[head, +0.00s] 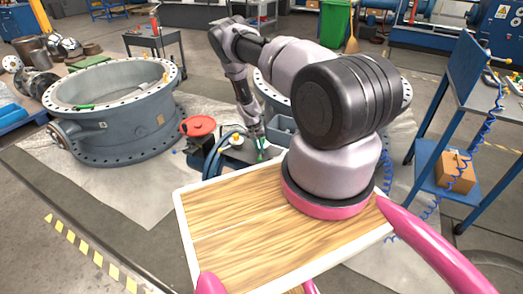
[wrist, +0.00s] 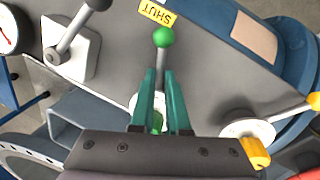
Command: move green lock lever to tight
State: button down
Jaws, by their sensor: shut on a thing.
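The fingers and palm partly hide the lever's white base and green hub (wrist: 156,123). In the head view my gripper (head: 262,148) reaches down to the grey valve panel (head: 238,152); the lever is too small there to make out clearly. I cannot see a mark reading tight.
In the wrist view, a black-knobbed lever (wrist: 70,38) on a white plate and a gauge (wrist: 6,32) sit left; a yellow-knobbed lever (wrist: 290,107) sits right. In the head view, a red handwheel (head: 198,126) stands beside the panel and a large valve ring (head: 115,110) stands left.

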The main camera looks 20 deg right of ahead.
jog(key=m, duration=0.1)
jog(key=w+a+m, duration=0.1)
jog(key=m, duration=0.2)
jog(key=shift+w+a+m+g+y, duration=0.2)
jog(key=shift+w+m+g+y, duration=0.1)
jog(key=shift+w+a+m+y, duration=0.2)
jog(key=shift+w+m, duration=0.3)
jog(key=shift+m, duration=0.65)
jog(key=shift+w+a+m+y, duration=0.2)
jog(key=shift+w+m, duration=0.3)
jog(key=shift+m, duration=0.65)
jog(key=c, duration=0.9)
grip_release()
jog(key=r, duration=0.3)
jog(key=w+r, duration=0.1)
jog(key=r, duration=0.3)
jog(key=w+r, duration=0.1)
jog(key=r, duration=0.2)
jog(key=shift+w+a+r, duration=0.1)
jog(key=shift+a+r, duration=0.1)
jog(key=shift+r, duration=0.1)
